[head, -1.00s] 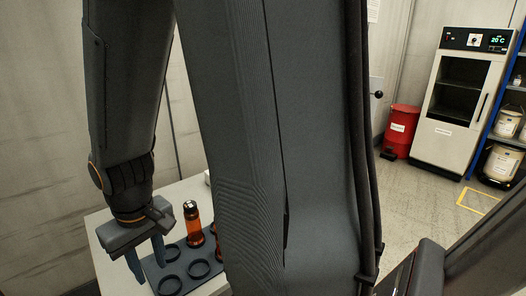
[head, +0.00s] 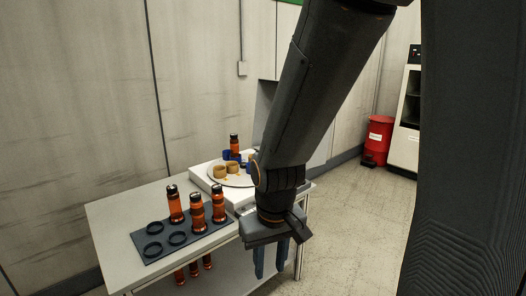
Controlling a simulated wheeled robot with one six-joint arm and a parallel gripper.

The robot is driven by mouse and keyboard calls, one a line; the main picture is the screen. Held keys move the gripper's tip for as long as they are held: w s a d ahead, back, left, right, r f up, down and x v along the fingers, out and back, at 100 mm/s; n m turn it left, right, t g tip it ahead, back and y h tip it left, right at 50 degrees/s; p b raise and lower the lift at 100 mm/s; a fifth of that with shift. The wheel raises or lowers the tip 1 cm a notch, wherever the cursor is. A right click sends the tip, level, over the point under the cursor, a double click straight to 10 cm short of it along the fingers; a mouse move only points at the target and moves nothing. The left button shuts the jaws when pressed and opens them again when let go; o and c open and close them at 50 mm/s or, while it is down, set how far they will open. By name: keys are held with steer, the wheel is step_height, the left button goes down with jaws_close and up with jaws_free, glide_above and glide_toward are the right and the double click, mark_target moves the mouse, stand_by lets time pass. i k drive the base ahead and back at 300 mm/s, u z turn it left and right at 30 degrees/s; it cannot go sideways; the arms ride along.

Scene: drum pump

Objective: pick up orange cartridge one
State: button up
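Three orange cartridges with black caps stand upright in a dark holder (head: 150,232) on the table: a left one (head: 175,207), a front one (head: 198,216) and a right one (head: 218,206). Another orange cartridge (head: 234,145) stands at the back by a round plate. No mark shows which is number one. My gripper (head: 270,262) points down at the table's right front edge, to the right of the holder and apart from the cartridges. Its two blue-grey fingers are apart with nothing visible between them.
The holder has several empty black rings on its left. A white unit with a round plate (head: 236,181), carrying tan and blue cups, sits at the table's back right. More orange cartridges (head: 180,276) show below the tabletop. The table's left end (head: 112,226) is bare. A red bin (head: 377,139) stands far right.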

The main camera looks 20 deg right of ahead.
mark_target(235, 140)
steer(key=u, duration=0.25)
steer(key=i, duration=0.8)
steer(key=z, duration=2.7)
steer(key=i, duration=2.15)
steer(key=u, duration=1.1)
